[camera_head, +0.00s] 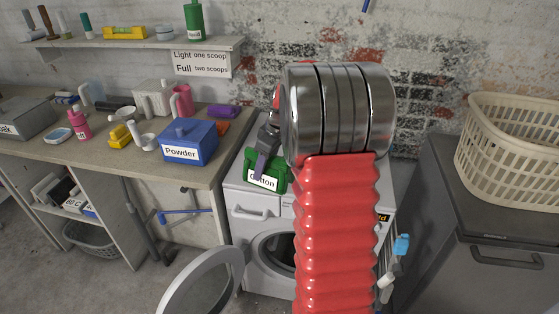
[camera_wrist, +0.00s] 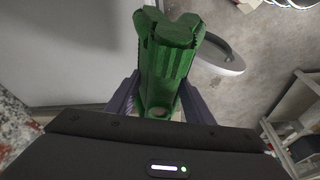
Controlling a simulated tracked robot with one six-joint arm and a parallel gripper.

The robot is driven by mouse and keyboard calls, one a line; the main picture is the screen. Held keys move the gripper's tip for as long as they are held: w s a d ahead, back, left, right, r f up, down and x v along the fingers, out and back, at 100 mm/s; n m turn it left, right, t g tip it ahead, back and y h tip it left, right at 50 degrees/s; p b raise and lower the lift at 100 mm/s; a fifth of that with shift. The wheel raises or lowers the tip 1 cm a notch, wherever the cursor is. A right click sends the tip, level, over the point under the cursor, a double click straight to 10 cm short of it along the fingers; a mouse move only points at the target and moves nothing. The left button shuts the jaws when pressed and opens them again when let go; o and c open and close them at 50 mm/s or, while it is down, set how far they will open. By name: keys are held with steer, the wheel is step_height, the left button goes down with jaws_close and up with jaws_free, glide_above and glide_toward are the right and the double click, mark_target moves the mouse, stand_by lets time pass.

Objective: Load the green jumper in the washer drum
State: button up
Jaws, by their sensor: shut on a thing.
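The green jumper (camera_head: 281,179), a folded bundle, is between my gripper's (camera_head: 261,163) purple fingers, above the front of the washer's top. A white label reading "Cotton" shows against it. In the wrist view my gripper (camera_wrist: 158,100) is shut on the jumper (camera_wrist: 166,68), which points away from the palm. The white washer (camera_head: 247,228) stands below. Its round door (camera_head: 197,284) is swung open to the left. The drum opening (camera_head: 277,252) shows dark, partly covered by my red arm. The door's ring also shows in the wrist view (camera_wrist: 238,66).
A bench at the left holds a blue "Powder" box (camera_head: 187,146), bottles and small items. A dark cabinet at the right bears a cream laundry basket (camera_head: 510,160). A grey basket (camera_head: 90,240) is under the bench. Floor before the bench is clear.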

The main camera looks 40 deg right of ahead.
steer(key=w+a+f+m, duration=0.1)
steer(key=a+f+m, duration=0.1)
steer(key=a, duration=1.2)
steer(key=w+a+f+m+h, duration=0.1)
steer(key=a+f+m, duration=0.1)
steer(key=a, duration=1.1)
steer(key=shift+w+a+f+m, duration=0.3)
steer(key=shift+a+f, duration=0.05)
steer(key=shift+f, duration=0.5)
